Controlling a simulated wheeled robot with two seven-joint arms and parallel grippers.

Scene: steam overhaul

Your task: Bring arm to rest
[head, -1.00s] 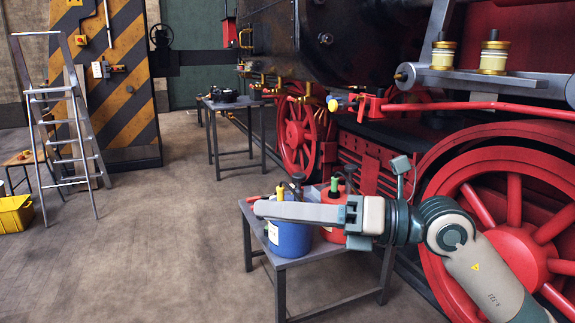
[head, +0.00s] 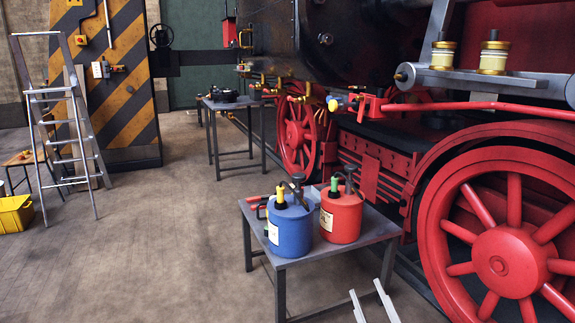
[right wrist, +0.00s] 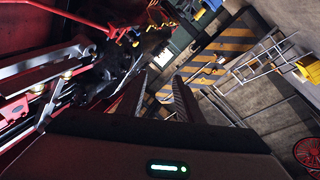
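My right gripper (head: 371,302) shows only its two pale finger ends at the bottom edge of the head view, right of centre. The fingers stand apart with nothing between them. In the right wrist view the two dark fingers (right wrist: 158,96) are also apart and empty. The gripper is in front of the small grey table, touching nothing that I can see. The rest of the right arm is out of the head view. My left gripper is not in view.
A grey table (head: 335,257) holds a blue can (head: 290,231) and a red can (head: 341,219). The locomotive's large red wheel (head: 503,255) stands at the right. A stepladder (head: 62,125) and a yellow crate (head: 15,214) are at the left. The floor between is clear.

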